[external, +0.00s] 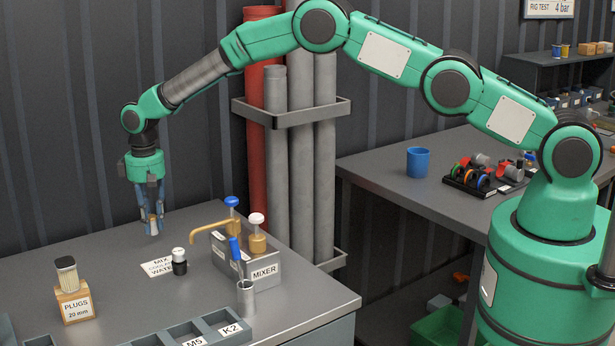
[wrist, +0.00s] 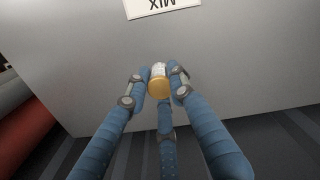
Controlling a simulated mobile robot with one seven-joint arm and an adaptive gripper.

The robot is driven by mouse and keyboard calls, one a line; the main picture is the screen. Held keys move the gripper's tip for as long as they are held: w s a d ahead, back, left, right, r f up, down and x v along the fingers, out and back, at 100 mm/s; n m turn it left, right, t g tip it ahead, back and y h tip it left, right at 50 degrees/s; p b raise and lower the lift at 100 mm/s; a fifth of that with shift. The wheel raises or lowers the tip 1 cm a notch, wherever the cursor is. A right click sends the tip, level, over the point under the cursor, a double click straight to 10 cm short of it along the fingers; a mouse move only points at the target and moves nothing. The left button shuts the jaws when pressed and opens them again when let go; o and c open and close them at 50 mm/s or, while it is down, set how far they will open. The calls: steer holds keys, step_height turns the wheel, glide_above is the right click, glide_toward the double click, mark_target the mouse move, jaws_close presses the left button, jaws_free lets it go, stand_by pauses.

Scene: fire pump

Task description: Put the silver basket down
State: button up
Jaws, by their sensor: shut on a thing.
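My gripper (external: 152,218) has blue fingers and points down near the back edge of the grey bench (external: 110,255). It is shut on a small silver basket with an amber-gold end, which shows between the fingertips in the wrist view (wrist: 158,80). In the external view the fingers mostly hide the basket, and a gold and silver bit shows low between them. I cannot tell whether the basket touches the bench or hangs just above it.
A white MIX label (external: 160,267) and a small black-and-white knob (external: 179,262) are close by, to the right. The MIXER box (external: 262,268) with a brass spout stands further right. A wooden PLUGS block (external: 75,303) is at the front left. Bench between is clear.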

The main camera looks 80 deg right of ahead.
mark_target(154, 232)
steer(key=shift+f, duration=0.15)
steer(key=shift+f, duration=1.65)
steer(key=shift+f, duration=0.15)
steer(key=o, duration=0.9)
step_height(154, 232, up, 12)
steer(key=shift+r, duration=0.15)
